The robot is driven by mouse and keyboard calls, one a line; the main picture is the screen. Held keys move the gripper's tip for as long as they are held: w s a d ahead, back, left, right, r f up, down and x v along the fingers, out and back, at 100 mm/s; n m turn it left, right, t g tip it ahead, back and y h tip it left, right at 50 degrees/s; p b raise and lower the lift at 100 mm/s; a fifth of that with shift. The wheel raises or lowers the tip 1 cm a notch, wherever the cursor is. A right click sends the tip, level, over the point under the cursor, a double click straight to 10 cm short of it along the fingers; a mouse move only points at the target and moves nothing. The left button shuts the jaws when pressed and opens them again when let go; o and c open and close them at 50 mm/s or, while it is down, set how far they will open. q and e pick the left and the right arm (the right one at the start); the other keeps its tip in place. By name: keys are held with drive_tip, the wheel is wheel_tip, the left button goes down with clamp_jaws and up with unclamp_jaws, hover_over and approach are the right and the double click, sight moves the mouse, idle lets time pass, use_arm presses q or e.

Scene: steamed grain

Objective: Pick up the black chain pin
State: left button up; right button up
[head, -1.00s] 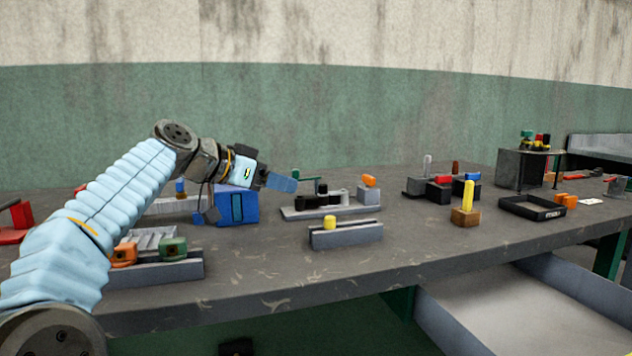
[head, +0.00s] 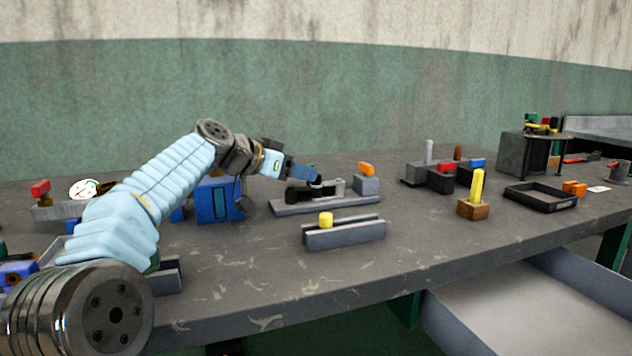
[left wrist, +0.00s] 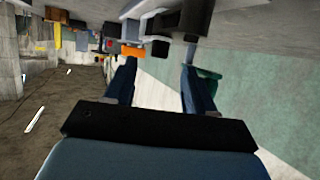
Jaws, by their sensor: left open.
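The grey fixture plate (head: 282,208) stands at mid-table in the head view, carrying black parts and a grey block with an orange knob. A small black upright piece (head: 316,183), probably the black chain pin, shows at my left gripper's tips. My left gripper (head: 313,175) is open, reaching in from the left over the fixture. In the left wrist view, its two blue fingers (left wrist: 158,64) are apart. A dark piece (left wrist: 160,47) shows beyond and between them; contact cannot be told. The fingers partly hide the fixture's back left. My right gripper is out of view.
A grey channel block (head: 345,235) with a yellow knob stands in front. A blue box (head: 213,203) is behind my left arm. A yellow pin on a wooden block (head: 474,208) and a black tray (head: 536,205) are to the right. The front table strip is clear.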

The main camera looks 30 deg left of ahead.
sight(316, 185)
use_arm(q)
drive_tip(key=x, duration=0.4)
drive_tip(key=shift+w+d+f, duration=0.15)
drive_tip(key=shift+w+f, duration=0.05)
clamp_jaws()
